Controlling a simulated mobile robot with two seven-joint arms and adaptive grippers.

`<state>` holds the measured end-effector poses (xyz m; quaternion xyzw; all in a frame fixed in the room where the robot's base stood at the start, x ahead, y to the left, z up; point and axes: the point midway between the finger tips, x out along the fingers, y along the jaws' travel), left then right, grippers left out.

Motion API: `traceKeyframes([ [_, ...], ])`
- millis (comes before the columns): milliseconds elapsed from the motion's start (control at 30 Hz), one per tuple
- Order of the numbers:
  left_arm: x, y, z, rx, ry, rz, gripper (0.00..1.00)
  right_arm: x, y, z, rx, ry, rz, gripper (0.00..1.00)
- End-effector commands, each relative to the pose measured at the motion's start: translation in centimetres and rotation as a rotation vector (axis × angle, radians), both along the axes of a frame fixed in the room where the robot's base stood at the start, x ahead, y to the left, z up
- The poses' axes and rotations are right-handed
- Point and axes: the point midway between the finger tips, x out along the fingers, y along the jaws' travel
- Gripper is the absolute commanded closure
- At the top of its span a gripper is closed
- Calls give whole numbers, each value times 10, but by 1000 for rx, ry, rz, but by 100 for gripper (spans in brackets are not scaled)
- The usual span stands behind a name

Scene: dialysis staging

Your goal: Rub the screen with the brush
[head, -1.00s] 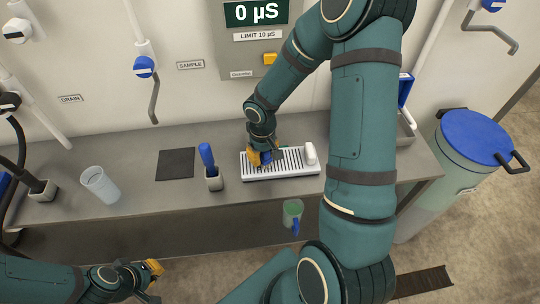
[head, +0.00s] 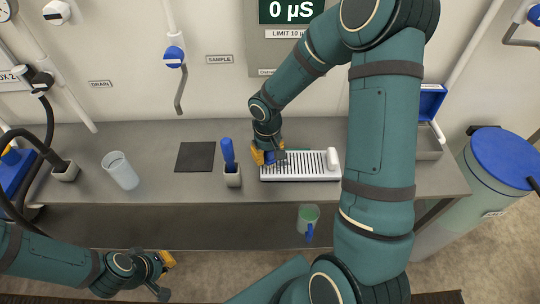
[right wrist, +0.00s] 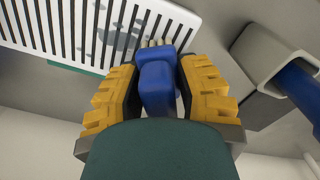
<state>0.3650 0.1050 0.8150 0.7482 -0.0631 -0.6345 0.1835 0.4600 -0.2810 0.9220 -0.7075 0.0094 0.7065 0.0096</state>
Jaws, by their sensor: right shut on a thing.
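The white slotted screen (head: 305,176) lies flat on the counter; in the right wrist view the screen (right wrist: 60,28) shows grey blotches on its bars. My right gripper (head: 270,157) is at the screen's left end, shut on a blue brush (right wrist: 157,82). The brush's pale bristles (right wrist: 155,43) point towards the screen's edge; I cannot tell whether they touch it. My left gripper (head: 168,275) is open and empty, low in front of the counter.
A blue-handled tool (head: 227,150) stands in a small holder (head: 232,178) just left of the screen. A dark mat (head: 195,157) and clear cup (head: 121,170) are further left. A display (head: 290,11) reads 0 µS.

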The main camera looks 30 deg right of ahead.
Motion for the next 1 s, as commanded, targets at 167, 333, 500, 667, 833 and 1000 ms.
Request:
traceKeyframes([
  [167, 0, 0, 0, 0, 0, 0, 100, 1, -6, -1, 0, 2, -2, 94],
  [333, 0, 0, 1, 0, 0, 0, 100, -6, -17, 0, -1, 1, -2, 94],
  [500, 0, 0, 2, 0, 0, 0, 100, -14, -29, -1, 0, 2, -3, 94],
  [667, 0, 0, 3, 0, 0, 0, 100, -19, -37, -1, 0, 2, -1, 94],
  [833, 0, 0, 4, 0, 0, 0, 100, -21, -41, -1, 0, 2, -2, 94],
  [1000, 0, 0, 6, 0, 0, 0, 100, -28, -51, 0, -1, 2, -3, 94],
])
